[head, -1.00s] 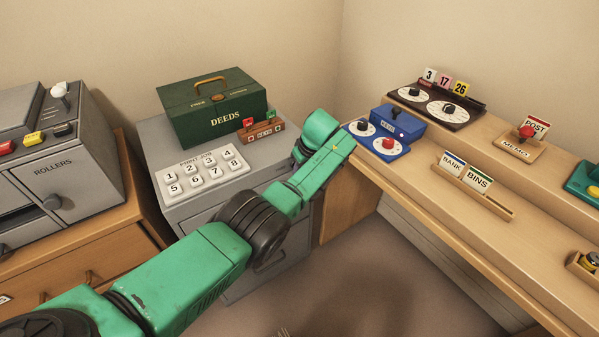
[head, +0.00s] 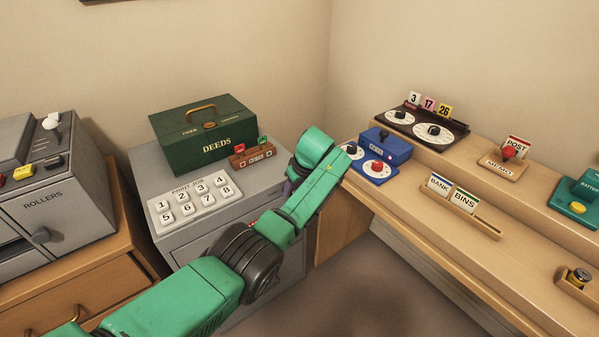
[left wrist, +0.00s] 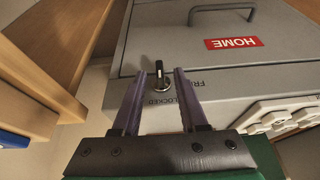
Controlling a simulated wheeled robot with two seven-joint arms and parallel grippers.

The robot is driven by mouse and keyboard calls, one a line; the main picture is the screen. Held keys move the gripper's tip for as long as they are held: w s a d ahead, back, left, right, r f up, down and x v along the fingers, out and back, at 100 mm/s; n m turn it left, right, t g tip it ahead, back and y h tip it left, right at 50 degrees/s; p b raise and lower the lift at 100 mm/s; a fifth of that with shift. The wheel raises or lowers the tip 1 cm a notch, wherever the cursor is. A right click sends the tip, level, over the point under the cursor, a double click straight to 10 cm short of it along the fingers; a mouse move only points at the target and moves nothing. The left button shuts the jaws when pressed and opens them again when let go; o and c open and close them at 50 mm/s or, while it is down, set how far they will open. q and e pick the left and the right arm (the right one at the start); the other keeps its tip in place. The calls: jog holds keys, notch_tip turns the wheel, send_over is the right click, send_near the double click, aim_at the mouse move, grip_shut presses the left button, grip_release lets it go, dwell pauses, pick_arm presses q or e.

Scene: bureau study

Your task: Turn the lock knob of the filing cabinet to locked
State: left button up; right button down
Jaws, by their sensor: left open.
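The grey filing cabinet (head: 140,165) stands left of the desk in the head view, partly behind my left arm. In the left wrist view its grey front (left wrist: 200,60) shows the lock knob (left wrist: 159,74), a black lever with a pale line on a round metal base. The lever points up in that picture. Lettering near it, including LOCKED and part of FREE, is partly covered by my fingers. My left gripper (left wrist: 161,76) is open, its two purple fingers either side of the knob. Whether they touch it I cannot tell. In the head view these fingers are mostly hidden.
A green DEEDS box (head: 205,138) and a number keypad (head: 194,198) sit on the cabinet top. A drawer handle (left wrist: 222,10) and red HOME label (left wrist: 233,43) are near the knob. The wooden desk (head: 400,195) with a blue dial box (head: 385,148) stands to the right.

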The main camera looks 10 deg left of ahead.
pick_arm(q)
jog(key=v, duration=1.1)
jog(key=shift+p, duration=0.3)
jog(key=shift+s, duration=0.15)
jog(key=s+a+f+m+h+p, duration=0.15)
jog(key=s+f, duration=0.25)
jog(key=f, duration=0.7)
jog(key=s+a+f+m+g+p, duration=0.1)
jog(key=s+a+f+m+p, duration=0.3)
jog(key=f, duration=0.6)
jog(key=s+d+f+m+h+p, duration=0.15)
jog(key=s+f, duration=0.35)
jog(key=f, duration=0.6)
jog(key=s+a+f+m+p, duration=0.1)
jog(key=s+a+f, duration=0.2)
jog(key=s, duration=0.9)
jog(key=s+a+f+m+p, duration=0.1)
jog(key=s+f, duration=0.4)
jog(key=s, duration=0.6)
jog(key=s+a+f+m+p, duration=0.1)
jog(key=s+a+f+m, duration=0.2)
jog(key=s, duration=0.9)
jog(key=shift+s+a+f+g+h, duration=0.35)
jog(key=shift+a+f, duration=0.15)
jog(key=shift+a, duration=0.7)
